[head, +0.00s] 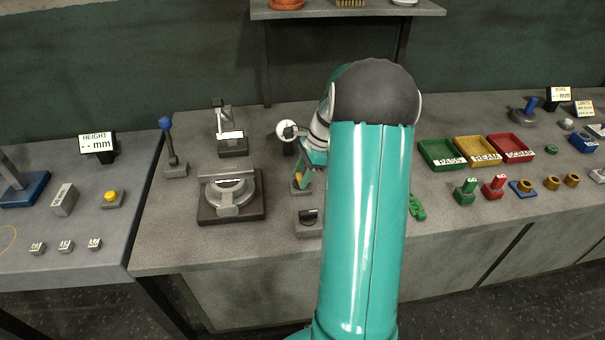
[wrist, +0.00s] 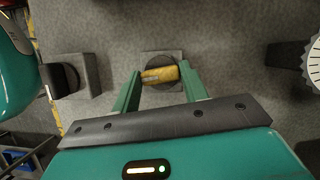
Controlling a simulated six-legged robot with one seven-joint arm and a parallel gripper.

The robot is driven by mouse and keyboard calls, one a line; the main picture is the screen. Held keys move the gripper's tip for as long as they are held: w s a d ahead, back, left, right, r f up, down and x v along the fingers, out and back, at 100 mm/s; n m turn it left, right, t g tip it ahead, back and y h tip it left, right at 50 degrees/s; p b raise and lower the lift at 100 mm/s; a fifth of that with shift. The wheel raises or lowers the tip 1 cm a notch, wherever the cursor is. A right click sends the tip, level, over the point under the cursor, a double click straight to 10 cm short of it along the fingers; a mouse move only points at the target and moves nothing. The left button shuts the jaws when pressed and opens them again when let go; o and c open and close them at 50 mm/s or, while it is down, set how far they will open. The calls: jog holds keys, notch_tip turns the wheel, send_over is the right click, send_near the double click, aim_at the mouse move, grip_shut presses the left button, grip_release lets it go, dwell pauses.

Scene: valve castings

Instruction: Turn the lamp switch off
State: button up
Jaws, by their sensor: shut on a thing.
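A rotary switch has a yellow knob (wrist: 160,75) on a square grey base (wrist: 172,58); it shows in the middle of the wrist view. My gripper (wrist: 159,78) has its two green fingers on either side of this knob and is shut on it. In the head view my gripper (head: 303,178) reaches down to the same switch, which is partly hidden by the fingers and my arm. No label is readable on it, so I cannot tell from lettering that it is the lamp switch.
A second switch with a black knob (head: 307,215) stands just in front; it also shows in the wrist view (wrist: 62,78). A round pale dial (head: 288,130) stands behind. A clamp-like fixture (head: 231,194) is to the left. Green, yellow and red trays (head: 441,163) lie right.

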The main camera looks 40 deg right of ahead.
jog(key=n+g, duration=0.1)
jog(key=n, duration=0.3)
jog(key=shift+w+d+g, duration=0.1)
jog(key=shift+w+g, duration=0.05)
jog(key=shift+g, duration=0.25)
jog(key=n+g, duration=0.1)
jog(key=n, duration=0.3)
jog(key=shift+w, duration=0.1)
jog(key=n, duration=0.1)
jog(key=n+g, duration=0.1)
jog(key=n, duration=0.1)
jog(key=shift+w+n+g+h, duration=0.1)
jog(key=shift+n+g+h, duration=0.2)
jog(key=n+g+h, duration=0.1)
jog(key=n, duration=0.3)
jog(key=shift+n, duration=0.4)
jog(key=o, duration=1)
jog(key=shift+w, duration=0.1)
